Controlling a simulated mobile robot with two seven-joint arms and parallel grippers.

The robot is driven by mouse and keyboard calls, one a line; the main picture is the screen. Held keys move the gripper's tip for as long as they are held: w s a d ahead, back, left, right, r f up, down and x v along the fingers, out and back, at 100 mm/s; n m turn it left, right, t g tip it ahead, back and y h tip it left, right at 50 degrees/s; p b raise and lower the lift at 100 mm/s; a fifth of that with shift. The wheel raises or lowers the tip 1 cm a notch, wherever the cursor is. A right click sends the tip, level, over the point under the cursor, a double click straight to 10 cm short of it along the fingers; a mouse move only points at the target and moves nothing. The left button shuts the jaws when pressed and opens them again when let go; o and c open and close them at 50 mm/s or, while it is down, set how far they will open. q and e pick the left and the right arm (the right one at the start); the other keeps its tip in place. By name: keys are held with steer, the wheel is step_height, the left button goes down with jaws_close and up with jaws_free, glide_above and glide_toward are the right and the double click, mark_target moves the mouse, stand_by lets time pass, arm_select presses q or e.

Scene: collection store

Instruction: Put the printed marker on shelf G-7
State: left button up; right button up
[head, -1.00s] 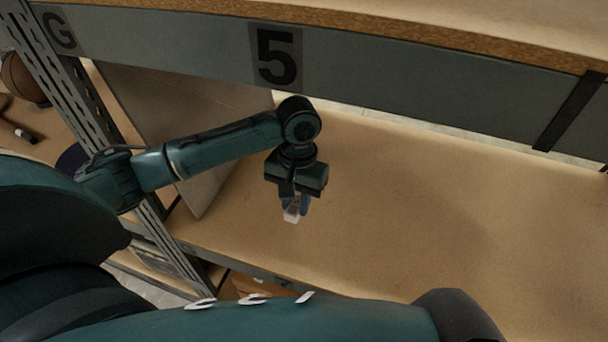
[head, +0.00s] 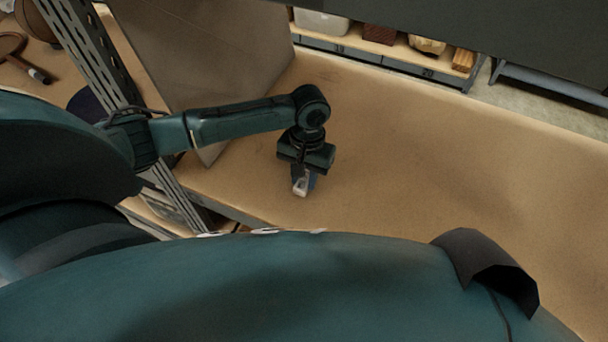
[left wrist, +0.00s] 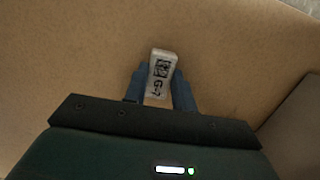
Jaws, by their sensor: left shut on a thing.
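The printed marker (left wrist: 160,78) is a small white block with a black code and the letters G-7, seen in the left wrist view. It also shows as a pale tip in the head view (head: 300,187). My left gripper (left wrist: 158,88) is shut on it, one blue finger at each side. In the head view the left gripper (head: 304,178) hangs over the brown shelf board (head: 430,150). I cannot tell whether the marker touches the board. My right gripper is not in view.
A slotted metal upright (head: 92,60) and a leaning grey-brown panel (head: 200,50) stand left of the gripper. The board to the right is bare. Behind it, another shelf (head: 400,50) holds boxes. A racket-like object (head: 15,50) lies at far left.

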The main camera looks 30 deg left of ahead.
arm_select(q)
steer(key=o, duration=1)
steer(key=shift+f, duration=0.1)
steer(key=shift+o, duration=0.2)
